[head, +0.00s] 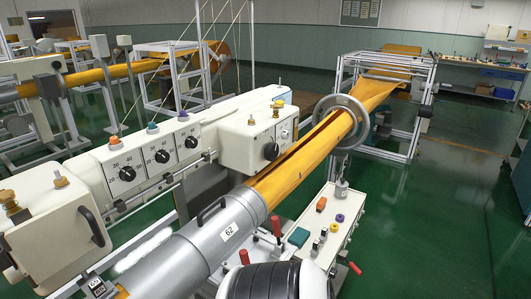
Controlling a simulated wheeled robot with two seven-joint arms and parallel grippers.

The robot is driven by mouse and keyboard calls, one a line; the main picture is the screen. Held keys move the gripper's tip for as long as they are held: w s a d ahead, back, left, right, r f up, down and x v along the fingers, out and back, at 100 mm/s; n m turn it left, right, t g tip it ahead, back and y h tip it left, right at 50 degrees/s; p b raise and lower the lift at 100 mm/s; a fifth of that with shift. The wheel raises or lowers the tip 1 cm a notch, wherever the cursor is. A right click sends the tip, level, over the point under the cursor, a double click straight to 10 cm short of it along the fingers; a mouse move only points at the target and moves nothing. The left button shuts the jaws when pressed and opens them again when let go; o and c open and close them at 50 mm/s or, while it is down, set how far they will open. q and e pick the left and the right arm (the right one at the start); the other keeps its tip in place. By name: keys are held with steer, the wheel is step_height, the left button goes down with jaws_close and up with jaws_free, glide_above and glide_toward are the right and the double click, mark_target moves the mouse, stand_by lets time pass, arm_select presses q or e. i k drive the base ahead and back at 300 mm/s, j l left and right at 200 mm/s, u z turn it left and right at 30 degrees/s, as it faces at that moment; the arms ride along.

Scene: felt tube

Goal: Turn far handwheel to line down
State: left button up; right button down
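Three black knobs with numbered white dials sit in a row on the cream machine housing, left of the centre in the head view. The near knob (127,174) is the lowest, the middle knob (162,157) is beside it, and the far knob (190,142) is furthest up the row. A separate larger black knob (270,151) is on the box beyond them. I cannot tell which of these is the far handwheel, and their line marks are too small to read. Neither of my grippers is in view.
Green floor (435,220) is open at the right.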

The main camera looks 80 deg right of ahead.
mark_target(271, 150)
steer(key=z, duration=2.7)
